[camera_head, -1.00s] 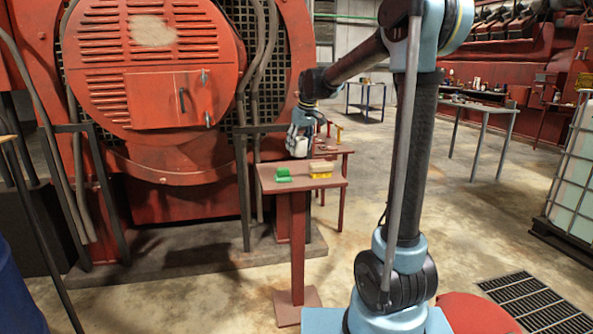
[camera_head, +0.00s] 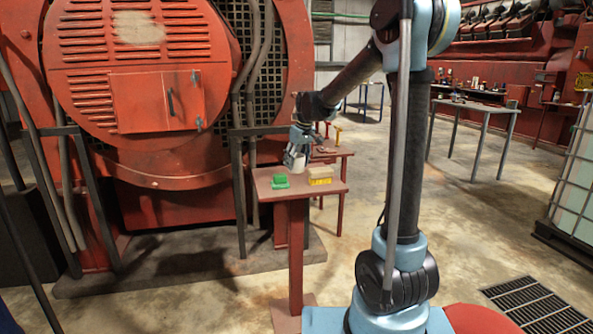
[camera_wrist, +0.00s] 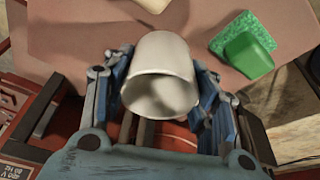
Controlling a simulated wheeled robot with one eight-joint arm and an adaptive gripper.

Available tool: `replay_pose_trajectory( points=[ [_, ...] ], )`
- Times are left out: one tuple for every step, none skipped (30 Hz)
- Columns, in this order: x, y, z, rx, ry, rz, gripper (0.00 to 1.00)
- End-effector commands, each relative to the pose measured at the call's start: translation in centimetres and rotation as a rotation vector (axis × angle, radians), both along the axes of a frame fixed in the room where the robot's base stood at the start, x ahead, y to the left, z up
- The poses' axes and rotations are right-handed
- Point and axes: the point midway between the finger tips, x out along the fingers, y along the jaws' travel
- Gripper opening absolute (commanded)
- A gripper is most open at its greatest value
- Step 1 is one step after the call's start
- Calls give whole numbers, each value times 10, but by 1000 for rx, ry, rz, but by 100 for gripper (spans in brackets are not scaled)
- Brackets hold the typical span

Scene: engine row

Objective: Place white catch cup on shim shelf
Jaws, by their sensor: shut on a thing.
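The white catch cup (camera_head: 299,163) is held at its sides between my gripper's fingers (camera_head: 296,158). In the wrist view the cup (camera_wrist: 162,72) sits between the two blue finger linkages (camera_wrist: 162,85), its open mouth turned toward the camera. A small red-brown pedestal table (camera_head: 266,185), which I take for the shim shelf, lies beneath and in front of the gripper. Its top (camera_wrist: 85,45) fills the upper part of the wrist view behind the cup. I cannot tell whether the cup touches the top.
A green block on a green pad (camera_head: 281,182) and a yellow box with a tan top (camera_head: 320,175) stand on the same table. In the wrist view the green block (camera_wrist: 248,55) is close right of the cup. Another red table (camera_head: 343,150) stands just behind.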

Motion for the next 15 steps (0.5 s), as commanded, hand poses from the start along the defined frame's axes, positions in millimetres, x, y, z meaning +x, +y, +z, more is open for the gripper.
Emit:
replay_pose_trajectory(
  points=[
    [0, 0, -8, 0, 0, 0, 26],
    [0, 0, -12, 0, 0, 0, 26],
    [0, 0, -18, 0, 0, 0, 26],
    [0, 0, -21, 0, 0, 0, 26],
    [0, 0, -24, 0, 0, 0, 26],
    [0, 0, -27, 0, 0, 0, 26],
    [0, 0, -29, 0, 0, 0, 26],
    [0, 0, -30, 0, 0, 0, 26],
    [0, 0, -30, 0, 0, 0, 26],
    [0, 0, -31, 0, 0, 0, 26],
    [0, 0, -31, 0, 0, 0, 26],
    [0, 0, -30, 0, 0, 0, 26],
    [0, 0, -30, 0, 0, 0, 26],
    [0, 0, -30, 0, 0, -1, 26],
    [0, 0, -30, 0, 0, -1, 26]
  ],
)
